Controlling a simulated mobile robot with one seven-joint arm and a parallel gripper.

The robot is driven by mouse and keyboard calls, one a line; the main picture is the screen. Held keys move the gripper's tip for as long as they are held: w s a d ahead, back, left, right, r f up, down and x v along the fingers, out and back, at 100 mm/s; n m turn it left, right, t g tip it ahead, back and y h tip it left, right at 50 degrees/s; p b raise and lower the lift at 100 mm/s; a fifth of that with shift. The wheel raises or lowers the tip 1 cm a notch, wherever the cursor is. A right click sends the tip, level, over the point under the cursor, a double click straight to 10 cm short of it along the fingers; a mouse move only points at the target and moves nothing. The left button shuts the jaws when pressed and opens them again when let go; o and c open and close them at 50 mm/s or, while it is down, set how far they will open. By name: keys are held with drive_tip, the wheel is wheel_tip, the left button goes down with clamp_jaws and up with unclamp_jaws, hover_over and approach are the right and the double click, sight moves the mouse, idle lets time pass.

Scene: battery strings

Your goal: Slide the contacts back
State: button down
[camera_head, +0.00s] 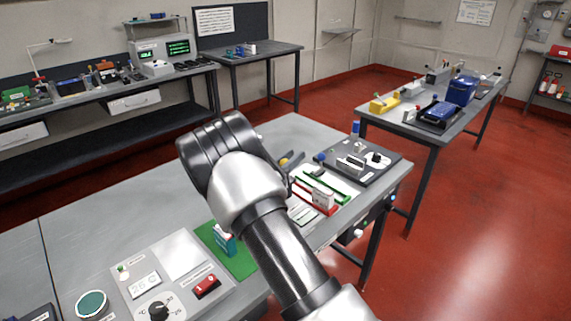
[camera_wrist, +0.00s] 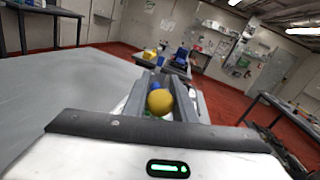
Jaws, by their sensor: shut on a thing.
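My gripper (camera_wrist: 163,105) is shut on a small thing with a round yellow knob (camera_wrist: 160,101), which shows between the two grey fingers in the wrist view. In the head view my own arm hides most of the gripper, and a bit of yellow shows just beyond the wrist. A dark panel (camera_head: 378,172) with a dial and upright pieces lies behind that. I cannot tell which parts are the contacts.
The grey bench (camera_head: 110,228) is bare at its left middle. A control panel (camera_head: 165,280) with a dial and red switch, and a green mat (camera_head: 238,262), lie in front. Another bench (camera_head: 440,122) with a blue bin (camera_head: 462,90) stands at the back right.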

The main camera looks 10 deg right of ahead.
drive_tip(key=c, duration=1.5)
unclamp_jaws()
drive_tip(key=shift+w+d, duration=0.15)
drive_tip(key=shift+d, duration=0.15)
drive_tip(key=shift+o, duration=0.2)
drive_tip(key=shift+a, duration=0.1)
drive_tip(key=v, duration=1.7)
drive_tip(key=shift+a, duration=0.15)
